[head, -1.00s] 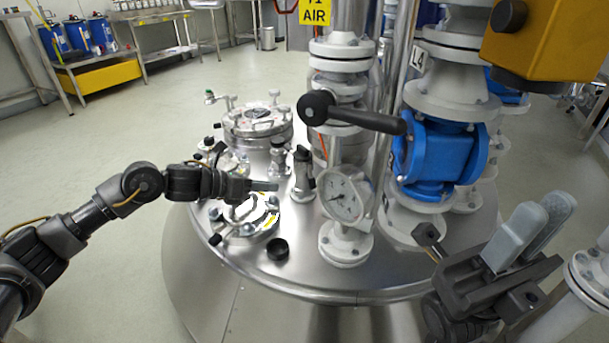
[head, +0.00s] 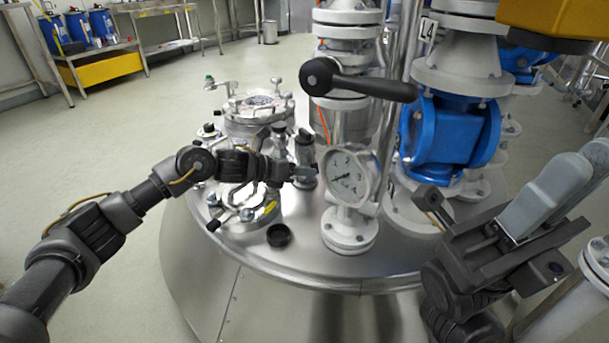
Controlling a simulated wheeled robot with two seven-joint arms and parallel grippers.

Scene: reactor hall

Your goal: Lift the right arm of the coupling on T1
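Two small upright metal fittings stand side by side on the steel vessel top (head: 300,262). The right one (head: 303,150), with a dark upper part, looks like the coupling; its arms are too small to make out. My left gripper (head: 308,177) reaches in from the left, in front of this fitting's lower part and hiding some of it. I cannot tell whether it touches the fitting, or whether its fingers are apart. My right gripper (head: 568,180) is at the right, in front of the vessel and away from the fittings. Its two grey fingers look apart and empty.
A pressure gauge (head: 348,176) on a white flanged pipe stands just right of the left gripper. A black lever handle (head: 360,82) juts above it. A blue valve (head: 448,135) stands further right. A loose-looking black cap (head: 279,235) is on the vessel top near its front.

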